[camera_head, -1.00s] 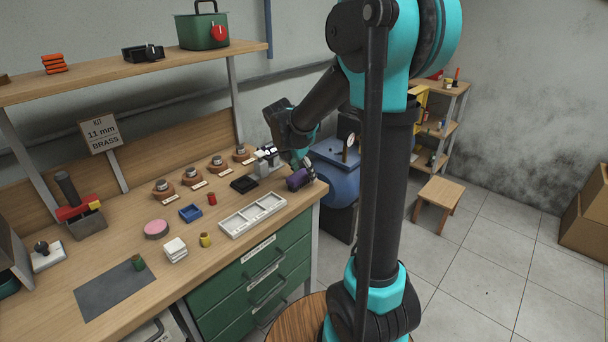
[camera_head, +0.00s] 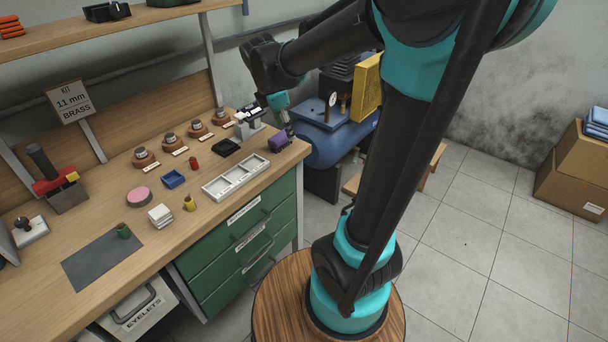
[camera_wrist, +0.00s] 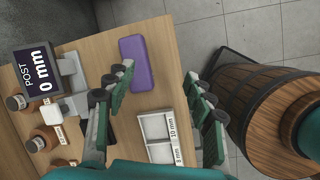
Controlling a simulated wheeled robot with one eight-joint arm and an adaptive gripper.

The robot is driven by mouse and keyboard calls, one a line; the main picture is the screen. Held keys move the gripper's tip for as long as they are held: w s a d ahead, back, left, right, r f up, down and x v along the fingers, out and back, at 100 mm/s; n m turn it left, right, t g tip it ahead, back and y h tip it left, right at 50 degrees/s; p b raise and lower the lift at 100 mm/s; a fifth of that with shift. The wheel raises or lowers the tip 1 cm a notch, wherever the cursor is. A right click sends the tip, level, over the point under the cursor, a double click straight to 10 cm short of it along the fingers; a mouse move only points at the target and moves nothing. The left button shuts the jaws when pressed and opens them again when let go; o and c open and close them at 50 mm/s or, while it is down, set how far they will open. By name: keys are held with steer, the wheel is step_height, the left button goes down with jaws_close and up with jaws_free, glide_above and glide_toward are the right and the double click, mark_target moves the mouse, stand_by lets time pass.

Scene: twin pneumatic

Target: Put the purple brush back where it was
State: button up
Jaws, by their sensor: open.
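The purple brush (camera_head: 279,142) lies on the workbench near its right end, beyond the white divided tray. In the wrist view the purple brush (camera_wrist: 137,62) shows as a purple block with rounded corners, lying flat on the wood. My gripper (camera_head: 288,128) is over that end of the bench, close to the brush. In the wrist view my gripper (camera_wrist: 162,92) has its fingers spread wide with nothing between them. The brush lies ahead of the fingers, nearer the left one in that picture, and looks apart from them. The brush's underside is hidden.
The white divided tray (camera_head: 237,178) lies at the bench's front edge. A black tray (camera_head: 225,148) and a gauge marked POST 0 mm (camera_wrist: 37,79) stand close by. Several brown stands line the back. A blue compressor (camera_head: 338,146) is beyond the bench end.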

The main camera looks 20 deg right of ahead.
steer(key=s+d+f+m+t+y, duration=0.1)
steer(key=s+d+f+m+y, duration=0.1)
steer(key=s+f+m, duration=1.2)
steer(key=s+d+m, duration=0.1)
steer(key=s+m, duration=0.2)
steer(key=m, duration=0.3)
steer(key=shift+d+f+y, duration=0.15)
steer(key=shift+d+y, duration=0.15)
steer(key=shift+y, duration=0.1)
